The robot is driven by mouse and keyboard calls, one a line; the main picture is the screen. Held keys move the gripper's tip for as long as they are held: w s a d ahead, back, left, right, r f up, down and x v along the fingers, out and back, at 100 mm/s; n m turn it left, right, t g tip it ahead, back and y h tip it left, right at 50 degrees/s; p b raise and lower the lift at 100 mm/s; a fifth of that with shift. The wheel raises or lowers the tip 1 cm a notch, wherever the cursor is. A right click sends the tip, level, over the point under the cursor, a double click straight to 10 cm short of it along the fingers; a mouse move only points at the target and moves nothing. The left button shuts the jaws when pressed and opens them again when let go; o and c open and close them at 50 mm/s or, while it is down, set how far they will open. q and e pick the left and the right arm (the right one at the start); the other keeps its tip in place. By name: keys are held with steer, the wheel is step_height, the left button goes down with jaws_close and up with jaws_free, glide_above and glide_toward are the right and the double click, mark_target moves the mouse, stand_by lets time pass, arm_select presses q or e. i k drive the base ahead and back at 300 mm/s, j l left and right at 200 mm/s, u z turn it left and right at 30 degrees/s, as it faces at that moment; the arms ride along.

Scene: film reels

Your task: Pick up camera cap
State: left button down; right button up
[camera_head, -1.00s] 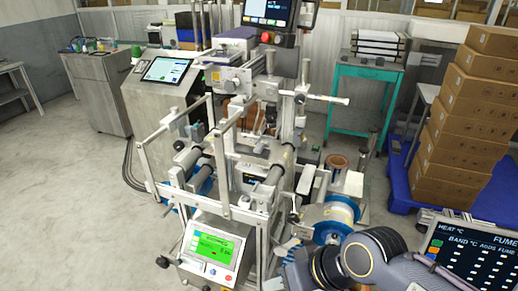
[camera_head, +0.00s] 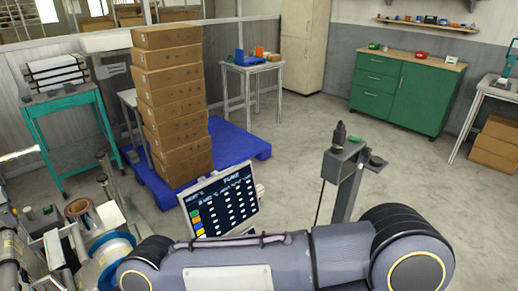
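I cannot make out a camera cap for certain in the head view. A grey post (camera_head: 347,185) stands right of centre, with a small black upright piece (camera_head: 340,134) and a bit of green on its top. I cannot tell whether the black piece is the cap. Links of one of my arms cross the bottom of the view and hide what is behind and below them. Neither of my grippers shows.
A tilted screen (camera_head: 222,205) stands just beyond my arm. Stacked cardboard boxes (camera_head: 175,105) rest on a blue pallet (camera_head: 235,142). A green cabinet (camera_head: 405,90) is at the back right. Film reels (camera_head: 108,252) are at lower left. Open floor lies between.

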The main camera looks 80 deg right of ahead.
mark_target(377, 161)
steer(key=z, duration=3.8)
steer(key=u, duration=0.75)
steer(key=i+l+u, duration=0.1)
steer(key=l+u, duration=0.5)
steer(key=u, duration=0.2)
steer(key=l+u, duration=0.4)
steer(key=i, duration=0.05)
